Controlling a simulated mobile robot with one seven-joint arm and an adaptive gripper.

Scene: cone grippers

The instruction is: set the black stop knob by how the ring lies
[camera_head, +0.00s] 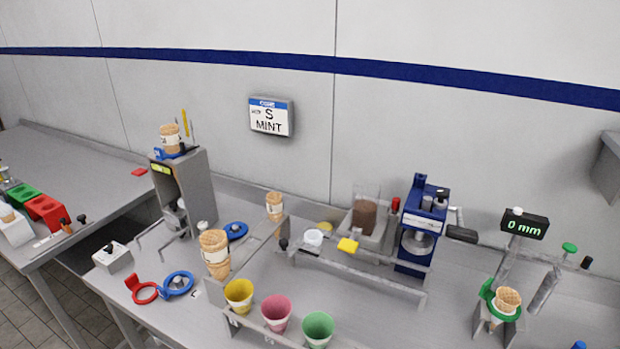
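Several rings are in view, and I cannot tell which one the task means. A green ring (487,291) sits tilted on a stand at the right, around or beside a waffle cone (507,300). Small black knobs show on the rail (283,243), at the far right (586,262) and on a white box (109,248). Which one is the stop knob is unclear. My gripper is not in view.
A wall sign (270,117) reads "S MINT". A blue press (421,228) stands at the middle right. Yellow, pink (276,312) and green cups stand along the front. Bare steel lies left of the green ring's stand.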

